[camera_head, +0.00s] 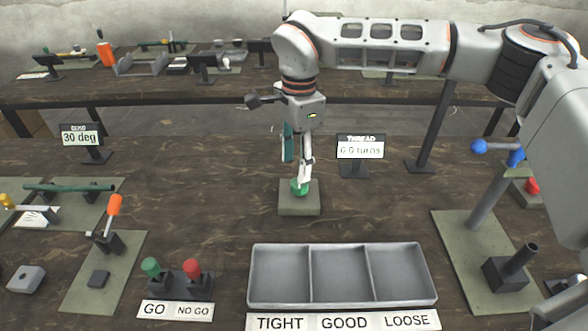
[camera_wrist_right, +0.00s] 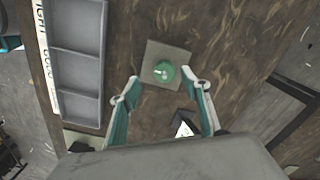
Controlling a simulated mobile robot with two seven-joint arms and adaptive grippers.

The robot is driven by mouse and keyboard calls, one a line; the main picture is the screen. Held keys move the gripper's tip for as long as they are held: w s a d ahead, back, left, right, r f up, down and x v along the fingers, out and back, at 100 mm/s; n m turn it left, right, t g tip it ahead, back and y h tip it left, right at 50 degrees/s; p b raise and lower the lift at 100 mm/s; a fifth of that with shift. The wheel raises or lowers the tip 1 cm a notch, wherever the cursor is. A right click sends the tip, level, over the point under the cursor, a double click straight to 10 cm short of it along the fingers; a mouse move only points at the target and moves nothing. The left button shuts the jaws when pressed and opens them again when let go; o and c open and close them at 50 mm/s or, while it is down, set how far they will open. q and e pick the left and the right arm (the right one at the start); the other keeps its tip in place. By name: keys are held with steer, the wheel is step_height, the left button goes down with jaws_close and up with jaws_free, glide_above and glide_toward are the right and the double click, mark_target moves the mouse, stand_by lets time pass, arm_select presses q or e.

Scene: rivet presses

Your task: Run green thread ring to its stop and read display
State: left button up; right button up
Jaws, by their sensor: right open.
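The green thread ring (camera_head: 299,187) sits on a square grey-green block (camera_head: 299,208) near the middle of the table. The ring also shows from above in the right wrist view (camera_wrist_right: 163,72), with a small pale piece at its centre. My right gripper (camera_head: 298,172) points down over the ring; its fingers are spread in the wrist view (camera_wrist_right: 158,88), and the ring lies between and beyond the tips. I cannot tell whether a finger touches it. The thread display (camera_head: 361,149) behind and to the right reads "0.0 turns". My left gripper is not in view.
A three-part tray (camera_head: 341,275) labelled TIGHT, GOOD and LOOSE lies in front. Green and red GO/NO GO handles (camera_head: 172,275) stand to its left. A "30 deg" display (camera_head: 80,137) stands at the back left. A press with a blue handle (camera_head: 490,215) is at the right.

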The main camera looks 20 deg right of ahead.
mark_target(299, 186)
steer(key=shift+w+d+r, duration=0.2)
steer(key=shift+w+d, duration=0.2)
steer(key=shift+d, duration=0.1)
steer(key=shift+d+f, duration=0.1)
steer(key=shift+f, duration=3.6)
steer(key=c, duration=1.1)
